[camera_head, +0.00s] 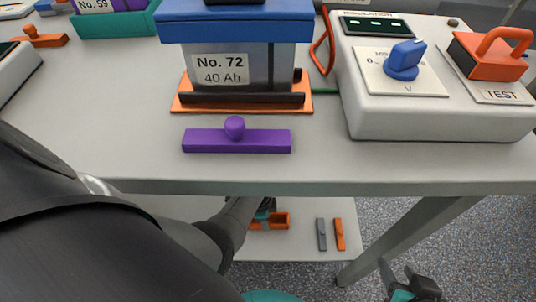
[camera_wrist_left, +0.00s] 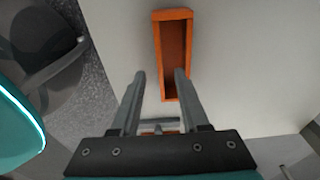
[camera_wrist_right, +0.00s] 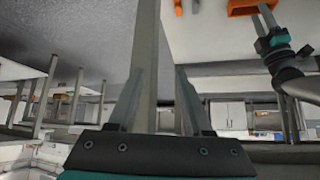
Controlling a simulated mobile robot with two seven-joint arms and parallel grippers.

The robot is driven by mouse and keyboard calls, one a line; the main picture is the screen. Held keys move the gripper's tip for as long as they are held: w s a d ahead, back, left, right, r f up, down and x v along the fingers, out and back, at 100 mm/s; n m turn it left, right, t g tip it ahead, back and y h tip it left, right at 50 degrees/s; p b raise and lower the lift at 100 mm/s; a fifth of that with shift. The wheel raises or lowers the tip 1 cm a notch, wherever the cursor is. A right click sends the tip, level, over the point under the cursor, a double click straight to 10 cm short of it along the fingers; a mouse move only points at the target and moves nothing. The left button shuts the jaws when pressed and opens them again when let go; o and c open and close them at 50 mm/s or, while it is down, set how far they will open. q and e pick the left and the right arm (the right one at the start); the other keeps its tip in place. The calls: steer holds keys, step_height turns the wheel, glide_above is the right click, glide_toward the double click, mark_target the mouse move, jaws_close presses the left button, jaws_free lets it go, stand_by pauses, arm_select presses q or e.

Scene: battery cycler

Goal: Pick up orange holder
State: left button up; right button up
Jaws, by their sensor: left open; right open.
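The orange holder (camera_head: 282,220), a long open-topped box, lies on the lower shelf under the table. My left gripper (camera_head: 266,206) partly covers it in the head view. In the left wrist view the holder (camera_wrist_left: 174,45) is just ahead of my left gripper (camera_wrist_left: 160,74), which is open and empty. The right fingertip overlaps the holder's near part in that picture; contact cannot be told. The right wrist view shows the holder (camera_wrist_right: 240,9) at the top edge. My right gripper (camera_head: 410,285) is open and empty, low at the right, away from the holder.
The shelf (camera_head: 300,249) also holds a grey bar (camera_head: 321,234) and an orange bar (camera_head: 340,234). The tabletop (camera_head: 110,120) overhangs it, with a No. 72 battery (camera_head: 245,66), a purple bar (camera_head: 205,141) and a cycler (camera_head: 430,119). A table leg (camera_wrist_right: 146,60) stands before my right gripper.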

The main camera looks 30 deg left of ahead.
mark_target(277, 221)
arm_select(q)
steer(key=shift+d+f+b, duration=0.1)
steer(key=shift+f+b, duration=0.6)
steer(key=shift+f, duration=0.2)
steer(key=shift+w+d+f+b, duration=0.1)
steer(key=shift+w+f+b, duration=0.05)
steer(key=shift+f+b, duration=1)
steer(key=shift+f, duration=0.4)
arm_select(e)
steer(key=w+a+r+t+y, duration=0.1)
steer(key=a+r+t+y, duration=0.2)
steer(key=a+t, duration=0.4)
steer(key=shift+w+m+y, duration=0.15)
steer(key=shift+m+y, duration=0.15)
steer(key=shift+y, duration=0.1)
arm_select(q)
jaws_close()
